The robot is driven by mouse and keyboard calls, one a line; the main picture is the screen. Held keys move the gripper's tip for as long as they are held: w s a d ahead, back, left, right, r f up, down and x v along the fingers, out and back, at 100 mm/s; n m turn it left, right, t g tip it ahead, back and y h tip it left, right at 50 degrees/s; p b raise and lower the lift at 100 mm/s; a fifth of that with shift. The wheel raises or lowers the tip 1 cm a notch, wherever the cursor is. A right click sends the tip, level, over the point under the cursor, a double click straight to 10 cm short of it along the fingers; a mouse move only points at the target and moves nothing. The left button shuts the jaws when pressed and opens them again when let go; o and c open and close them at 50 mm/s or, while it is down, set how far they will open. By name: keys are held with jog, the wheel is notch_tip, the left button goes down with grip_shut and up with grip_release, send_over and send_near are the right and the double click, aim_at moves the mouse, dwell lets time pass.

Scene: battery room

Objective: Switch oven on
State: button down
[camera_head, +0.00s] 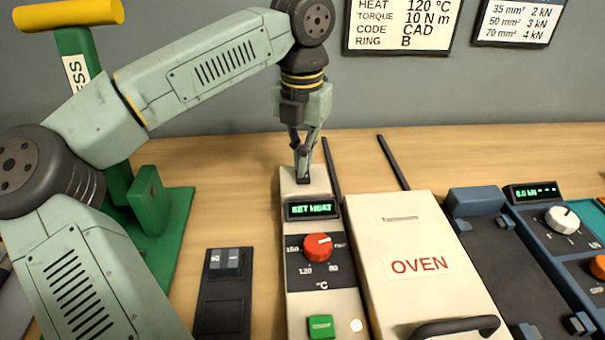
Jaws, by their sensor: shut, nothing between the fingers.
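The oven (425,240) is a cream box labelled OVEN with a dark handle at its front. To its left is its cream control panel (295,272). My gripper (303,179) points down at the far end of the panel, behind the display. It is shut and empty, and its fingertips are at or just above the panel top; contact cannot be told.
A green press (150,215) with a yellow handle stands left. A dark block with blue-grey pieces (226,262) lies left of the panel. A blue device (560,240) with dials is at right. Wall signs (402,25) hang behind.

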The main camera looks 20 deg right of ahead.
jog(key=shift+r+p, duration=2.45)
jog(key=shift+r, duration=1.05)
jog(key=shift+s+f, duration=0.1)
jog(key=shift+f, duration=0.05)
